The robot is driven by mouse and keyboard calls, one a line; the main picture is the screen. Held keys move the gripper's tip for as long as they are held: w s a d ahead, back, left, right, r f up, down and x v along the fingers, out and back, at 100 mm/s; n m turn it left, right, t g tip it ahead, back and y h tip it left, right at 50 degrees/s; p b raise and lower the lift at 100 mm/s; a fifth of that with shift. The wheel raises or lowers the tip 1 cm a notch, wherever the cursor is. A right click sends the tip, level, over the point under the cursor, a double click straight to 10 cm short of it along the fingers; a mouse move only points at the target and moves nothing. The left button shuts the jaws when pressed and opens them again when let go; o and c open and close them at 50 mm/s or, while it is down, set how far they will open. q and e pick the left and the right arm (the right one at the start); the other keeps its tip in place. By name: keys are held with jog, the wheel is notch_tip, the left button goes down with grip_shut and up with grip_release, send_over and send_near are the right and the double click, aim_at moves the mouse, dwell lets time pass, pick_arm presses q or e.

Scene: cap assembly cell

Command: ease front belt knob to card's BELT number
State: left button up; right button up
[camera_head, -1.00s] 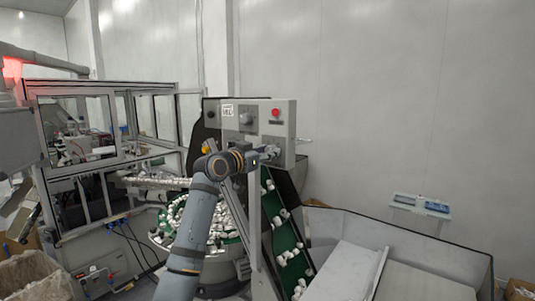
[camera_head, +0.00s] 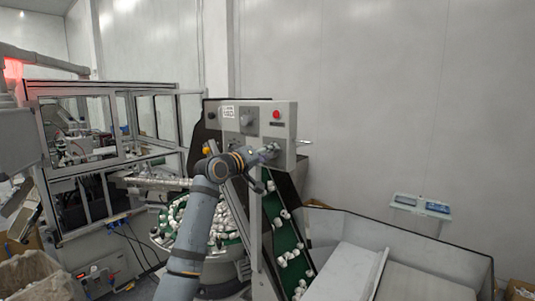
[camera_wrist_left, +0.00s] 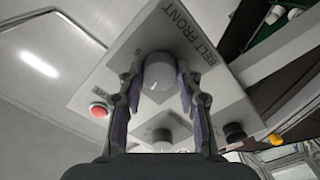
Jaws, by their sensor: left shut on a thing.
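The front belt knob (camera_wrist_left: 158,76) is a round grey-white knob on the panel labelled BELT FRONT, seen upside down in the left wrist view. My left gripper (camera_wrist_left: 160,82) is shut on it, with a finger on each side. In the head view my left gripper (camera_head: 270,151) is at the lower right of the control box (camera_head: 284,130), and it hides the knob. A small white card (camera_head: 228,111) is at the upper left of the box; its print is too small to read. My right gripper is not in view.
A red button (camera_head: 276,114), a grey knob (camera_head: 247,117) and a black knob (camera_wrist_left: 235,132) are on the box. A green conveyor (camera_head: 283,238) with white caps runs below. A round bowl of caps (camera_head: 165,240) stands left, behind my arm.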

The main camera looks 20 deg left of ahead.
pick_arm(q)
jog(key=n, duration=0.4)
jog(key=shift+f+n, duration=0.3)
jog(key=shift+f, duration=0.1)
jog(key=shift+w, duration=0.1)
jog(key=shift+n, duration=0.4)
jog(key=o, duration=1.2)
jog(key=shift+r, duration=0.25)
jog(key=shift+c, duration=0.2)
